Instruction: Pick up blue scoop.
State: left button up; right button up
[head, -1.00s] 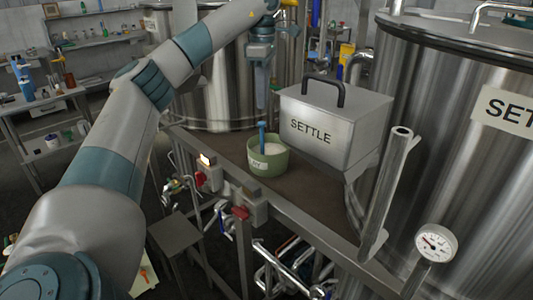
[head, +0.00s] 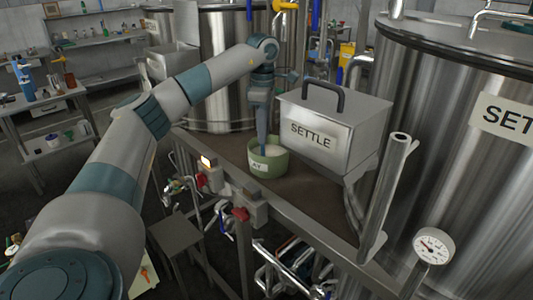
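The blue scoop (head: 263,148) stands upright in a green tub (head: 278,167) of white powder; its lower handle shows as a narrow blue strip, and its head is hidden in the tub. The tub has a white label, partly readable. My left gripper (head: 262,131) points straight down over the tub, its fingers at the scoop's handle and covering the handle's upper part. I cannot tell whether the fingers are open or closed on it. My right gripper is out of view.
The tub stands on a brown bench top (head: 233,148). Right beside it is a steel box marked SETTLE (head: 340,135) with a black handle. Large steel tanks (head: 450,150) rise at the right and behind. A slanted steel pipe (head: 385,195) stands at the front right.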

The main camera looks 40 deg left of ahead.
pick_arm(q)
jog(key=f+p, duration=0.2)
jog(key=f, duration=0.1)
jog(key=f+p, duration=0.1)
jog(key=f, duration=0.1)
jog(key=shift+a, duration=0.3)
jog(key=shift+f, duration=0.1)
dwell(0.3)
grip_shut()
